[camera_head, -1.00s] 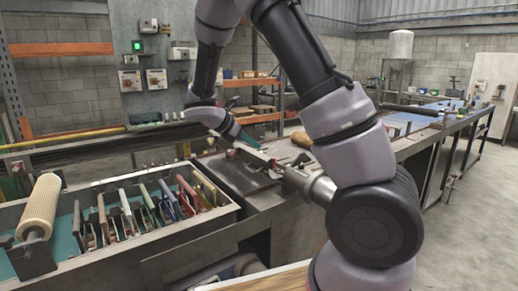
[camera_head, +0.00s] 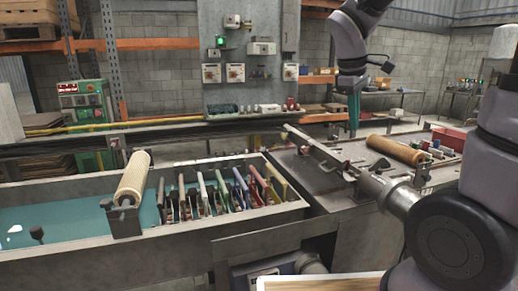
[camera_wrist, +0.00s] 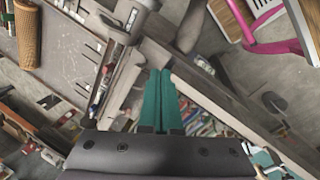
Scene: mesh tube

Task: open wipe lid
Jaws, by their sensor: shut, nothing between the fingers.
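My gripper (camera_head: 353,128) hangs with its teal fingers pointing down over the grey metal worktop at the right in the head view. In the wrist view my gripper (camera_wrist: 165,75) shows its two teal fingers side by side, pressed together and empty. I cannot pick out a wipe container or its lid in either view. The gripper appears apart from the things around it, but its exact height above the worktop is hard to tell.
Several coloured-handled tools (camera_head: 225,190) line the trough. A long metal bar (camera_head: 315,148) crosses the worktop's left side. A pink-framed item (camera_wrist: 262,30) shows in the wrist view.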

